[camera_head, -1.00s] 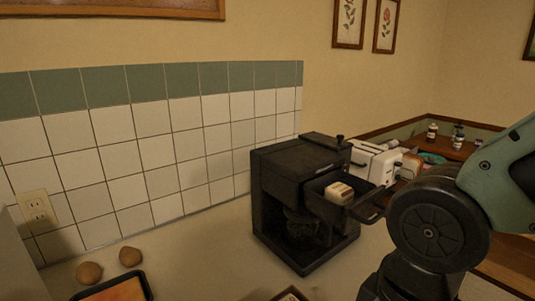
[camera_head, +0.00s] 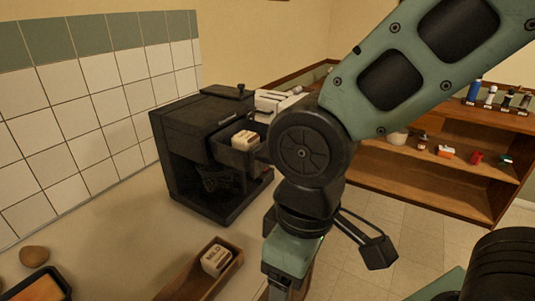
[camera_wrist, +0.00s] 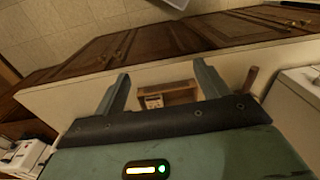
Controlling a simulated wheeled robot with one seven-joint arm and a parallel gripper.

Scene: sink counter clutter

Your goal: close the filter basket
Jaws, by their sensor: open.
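The black coffee machine (camera_head: 190,125) stands on the counter against the tiled wall. Its filter basket (camera_head: 232,158) is pulled out from the upper front, so it stands open, with a cream-coloured block (camera_head: 246,141) in it. My arm's wrist hangs in front and to the right of the basket and hides its right end and any handle there. My gripper (camera_wrist: 162,82) is open and empty in the wrist view, its two fingers apart over the counter. Its fingertips are not clear in the head view. The basket is not clearly visible in the wrist view.
A wooden tray (camera_head: 186,284) holding a labelled cream block (camera_head: 216,259) lies on the counter in front of the machine. A white appliance (camera_head: 275,100) stands behind it. A brown round item (camera_head: 34,256) and a dark-rimmed tray (camera_head: 66,288) lie at left. Counter between is clear.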

